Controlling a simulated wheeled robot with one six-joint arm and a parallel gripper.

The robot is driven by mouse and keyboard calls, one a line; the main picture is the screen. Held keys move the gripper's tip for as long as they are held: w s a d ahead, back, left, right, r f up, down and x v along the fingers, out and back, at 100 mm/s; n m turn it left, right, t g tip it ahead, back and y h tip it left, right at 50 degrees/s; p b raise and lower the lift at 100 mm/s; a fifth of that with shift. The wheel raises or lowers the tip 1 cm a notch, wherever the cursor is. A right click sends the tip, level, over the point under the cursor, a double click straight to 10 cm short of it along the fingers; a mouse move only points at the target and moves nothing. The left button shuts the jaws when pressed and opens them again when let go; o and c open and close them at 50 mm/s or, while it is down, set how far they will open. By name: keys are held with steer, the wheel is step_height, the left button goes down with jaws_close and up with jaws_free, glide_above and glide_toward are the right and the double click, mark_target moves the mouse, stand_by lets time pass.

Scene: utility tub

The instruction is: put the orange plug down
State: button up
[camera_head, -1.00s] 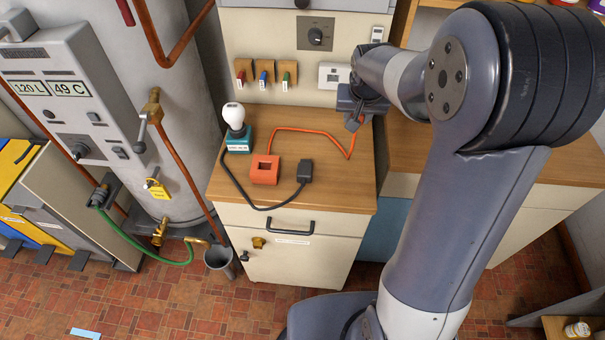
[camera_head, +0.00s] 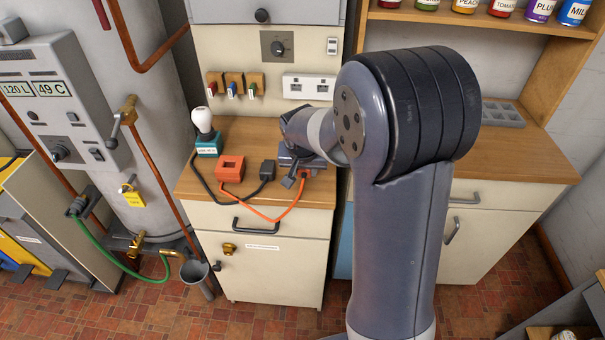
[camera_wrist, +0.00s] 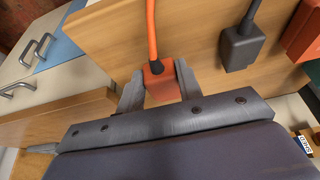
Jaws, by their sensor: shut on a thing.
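The orange plug (camera_wrist: 160,85) is held between the two grey fingers of my gripper (camera_wrist: 159,88) in the wrist view, with its orange cord running from it. In the head view my gripper (camera_head: 304,171) is low over the right side of the small wooden counter top (camera_head: 215,194), and a bit of the orange plug (camera_head: 305,174) shows beneath it. I cannot tell whether the plug touches the wood. The orange cord (camera_head: 285,213) loops over the counter's front edge and back to an orange box (camera_head: 230,168).
A dark plug (camera_head: 267,170) on a black cord lies between the orange box and my gripper. A bulb on a teal base (camera_head: 208,146) stands at the left. The counter's right edge is close to my gripper.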

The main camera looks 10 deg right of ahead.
steer(key=shift+f, duration=0.9)
steer(key=shift+f, duration=0.2)
steer(key=o, duration=1)
steer(key=shift+r, duration=0.1)
steer(key=shift+r, duration=0.1)
steer(key=shift+r, duration=0.2)
steer(key=v, duration=1.1)
steer(key=shift+s+r, duration=0.2)
steer(key=shift+r, duration=0.1)
